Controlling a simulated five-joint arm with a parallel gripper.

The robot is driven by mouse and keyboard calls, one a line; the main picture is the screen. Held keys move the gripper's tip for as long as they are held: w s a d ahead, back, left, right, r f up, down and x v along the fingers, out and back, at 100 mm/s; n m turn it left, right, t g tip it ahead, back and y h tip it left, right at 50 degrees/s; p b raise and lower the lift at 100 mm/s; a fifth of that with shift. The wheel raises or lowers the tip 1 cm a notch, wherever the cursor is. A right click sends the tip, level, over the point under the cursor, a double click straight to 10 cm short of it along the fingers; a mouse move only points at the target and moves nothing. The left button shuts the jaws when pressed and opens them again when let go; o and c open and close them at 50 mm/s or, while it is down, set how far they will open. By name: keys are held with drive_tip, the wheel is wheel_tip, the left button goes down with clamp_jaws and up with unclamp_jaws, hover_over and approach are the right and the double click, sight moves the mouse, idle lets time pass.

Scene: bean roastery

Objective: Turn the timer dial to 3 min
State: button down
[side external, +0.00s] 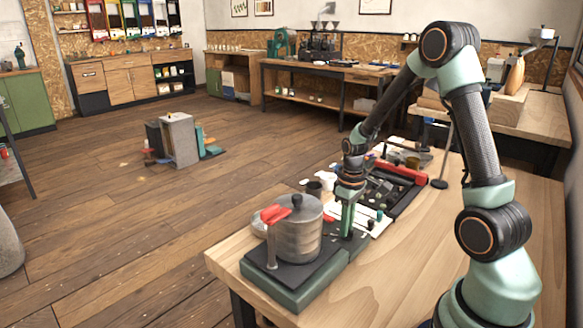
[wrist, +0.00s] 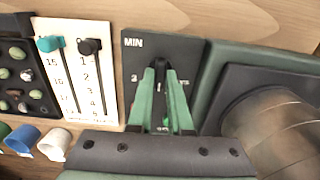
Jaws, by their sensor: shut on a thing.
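The timer panel (wrist: 140,50) is a black plate marked MIN in the wrist view. A "3" shows at its left, left of my fingers; other marks are partly covered. My gripper (wrist: 161,68) is over this panel with its two green fingers shut on the dark timer dial (wrist: 160,88). The fingers hide most of the dial, and I cannot tell its exact setting. A small white mark shows between the fingers. In the side view my gripper (side external: 347,234) points down at the table beside the pot's base, and the dial is hidden there.
A lidded metal pot (side external: 298,238) with a red-topped handle stands on a green base (side external: 285,292), close beside my gripper. A white slider panel (wrist: 85,30) with teal and black knobs lies on the other side. The table's right part (side external: 400,255) is clear.

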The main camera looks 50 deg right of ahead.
drive_tip(key=m, duration=0.6)
drive_tip(key=shift+d+m, duration=0.1)
drive_tip(key=shift+m, duration=0.2)
drive_tip(key=m, duration=0.5)
drive_tip(key=shift+s, duration=0.1)
drive_tip(key=shift+m, duration=0.4)
drive_tip(key=c, duration=0.8)
unclamp_jaws()
drive_tip(key=shift+c, duration=0.2)
wheel_tip(320, 180, up, 12)
